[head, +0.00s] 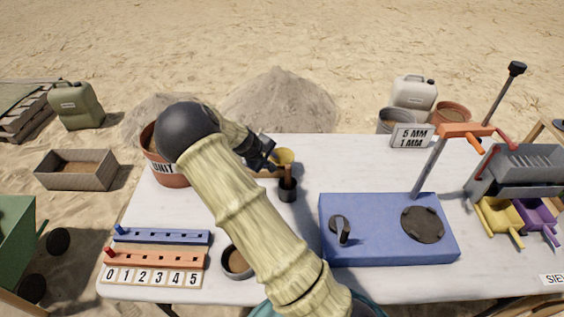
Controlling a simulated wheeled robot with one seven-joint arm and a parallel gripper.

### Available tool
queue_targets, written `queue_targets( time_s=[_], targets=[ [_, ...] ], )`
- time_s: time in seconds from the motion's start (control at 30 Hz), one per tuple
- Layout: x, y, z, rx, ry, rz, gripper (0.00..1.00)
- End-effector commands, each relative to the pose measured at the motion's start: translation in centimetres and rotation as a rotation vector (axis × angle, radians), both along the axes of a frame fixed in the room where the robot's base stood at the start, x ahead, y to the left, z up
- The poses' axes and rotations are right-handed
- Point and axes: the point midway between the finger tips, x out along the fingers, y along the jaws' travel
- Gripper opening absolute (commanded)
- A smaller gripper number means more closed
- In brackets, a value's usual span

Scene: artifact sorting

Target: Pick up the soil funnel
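A small yellow funnel-like piece (284,156) stands near the back middle of the white table, above a brown upright part and a dark round base (288,191). I take the yellow piece to be the soil funnel. My gripper (272,161) is dark and sits at the yellow piece's left side, very close to it or touching it. My arm comes from the front and hides part of the table. The fingers are small and partly hidden, so I cannot tell whether they are open or shut on it.
A blue box (375,252) with a dark disc and a knob stands at right. A terracotta pot (167,172) stands behind my arm. A small soil-filled bowl (236,264) and a numbered peg board (152,276) lie at front left. A grey sieve machine (530,172) is far right.

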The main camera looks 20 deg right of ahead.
Motion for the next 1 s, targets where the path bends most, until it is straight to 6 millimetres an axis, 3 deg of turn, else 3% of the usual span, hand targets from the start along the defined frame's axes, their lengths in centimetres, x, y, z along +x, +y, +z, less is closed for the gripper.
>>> queue_targets(
  time_s=[0.33,0.7,1.0],
  targets=[
    [0.1,-0.2,-0.2,0.000,0.000,-0.001,0.29],
    [1.8,-2.7,-3.6,0.000,0.000,-0.001,0.29],
    [1.9,-2.8,-4.0,0.000,-0.001,0.001,0.29]
  ],
)
